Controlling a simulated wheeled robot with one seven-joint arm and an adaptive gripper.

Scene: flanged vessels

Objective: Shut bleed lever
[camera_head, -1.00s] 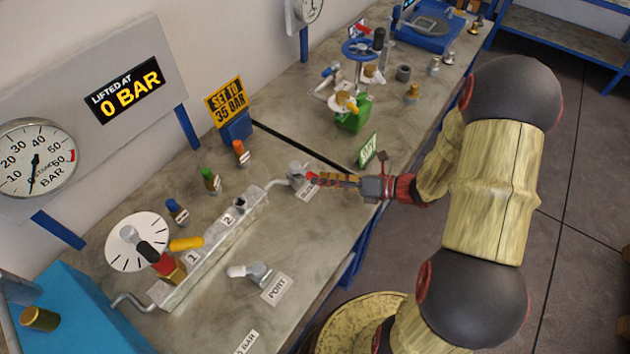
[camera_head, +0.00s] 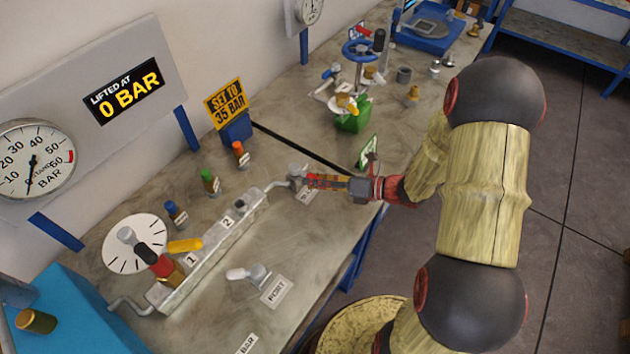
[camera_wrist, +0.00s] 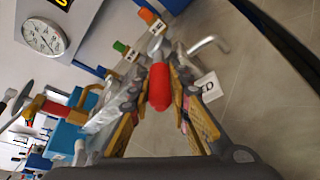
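The bleed lever's red grip (camera_wrist: 158,86) shows in the wrist view, pointing toward the camera from a grey metal valve body. My gripper (camera_wrist: 160,72) has one finger on each side of this grip and looks open, with the grip between the fingers. Whether a finger touches it is hard to tell. In the head view my gripper (camera_head: 310,181) reaches in from the right at the grey valve body (camera_head: 296,172) at the far end of the pipe.
The metal manifold (camera_head: 215,243) carries tags 1 and 2, a yellow lever (camera_head: 185,245) and a dark-and-red handle (camera_head: 152,258). A grey fitting (camera_head: 258,275) stands by the PORT label (camera_head: 277,291). The gauge (camera_head: 33,160) reads near zero. A green sign (camera_head: 369,150) stands close behind my gripper.

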